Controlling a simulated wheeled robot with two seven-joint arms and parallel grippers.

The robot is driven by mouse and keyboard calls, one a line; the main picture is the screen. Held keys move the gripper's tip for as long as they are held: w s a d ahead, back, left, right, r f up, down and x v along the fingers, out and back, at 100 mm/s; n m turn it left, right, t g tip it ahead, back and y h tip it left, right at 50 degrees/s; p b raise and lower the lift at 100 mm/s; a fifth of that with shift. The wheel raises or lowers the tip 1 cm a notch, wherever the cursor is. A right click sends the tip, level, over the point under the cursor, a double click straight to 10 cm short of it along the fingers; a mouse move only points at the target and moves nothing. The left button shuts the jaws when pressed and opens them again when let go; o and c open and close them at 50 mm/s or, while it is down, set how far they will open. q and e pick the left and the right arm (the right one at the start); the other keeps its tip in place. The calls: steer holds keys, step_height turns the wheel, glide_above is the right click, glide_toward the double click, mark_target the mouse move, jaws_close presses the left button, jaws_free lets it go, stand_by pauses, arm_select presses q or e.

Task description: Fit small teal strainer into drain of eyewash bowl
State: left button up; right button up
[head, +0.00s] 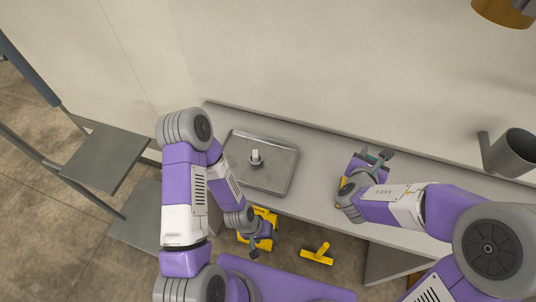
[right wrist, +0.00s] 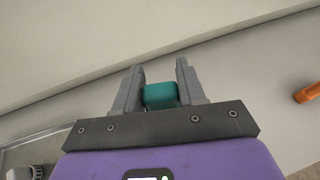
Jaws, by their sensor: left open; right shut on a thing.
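A small teal block-like piece, the strainer (right wrist: 160,95), sits between the two grey fingers of my right gripper (right wrist: 158,88). The fingers are shut on it, and a bit of teal also shows at the right gripper (head: 377,159) in the head view, over the counter. A shallow grey rectangular basin or tray (head: 285,180) lies left of it, with a small grey and white upright fitting (head: 255,158) near its middle. I cannot tell whether this is the eyewash bowl, and no drain opening shows clearly. My left gripper (head: 265,243) is open and low, in front of the counter.
A grey cylindrical cup (head: 510,152) stands at the right of the counter (head: 315,185). Yellow items (head: 317,254) show below the counter. An orange piece (right wrist: 308,92) is at the right of the wrist view. The counter between basin and right gripper is clear.

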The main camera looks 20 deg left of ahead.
mark_target(319, 169)
steer(key=w+a+f+n+y+b, duration=0.25)
steer(key=a+b, duration=0.45)
steer(key=a, duration=0.6)
steer(key=shift+y, duration=0.25)
steer(key=f+b, duration=0.1)
steer(key=f, duration=0.2)
steer(key=f+b, duration=0.1)
steer(key=f, duration=0.2)
steer(key=f+b, duration=0.1)
steer(key=f, duration=0.2)
steer(key=shift+d+f, duration=0.3)
steer(key=shift+f, duration=0.1)
steer(key=shift+r+t, duration=0.15)
steer(key=shift+t, duration=0.15)
steer(key=shift+f+b, duration=0.25)
steer(key=shift+b, duration=0.05)
steer(key=o, duration=1)
steer(key=shift+o, duration=0.2)
steer(key=shift+r, duration=0.15)
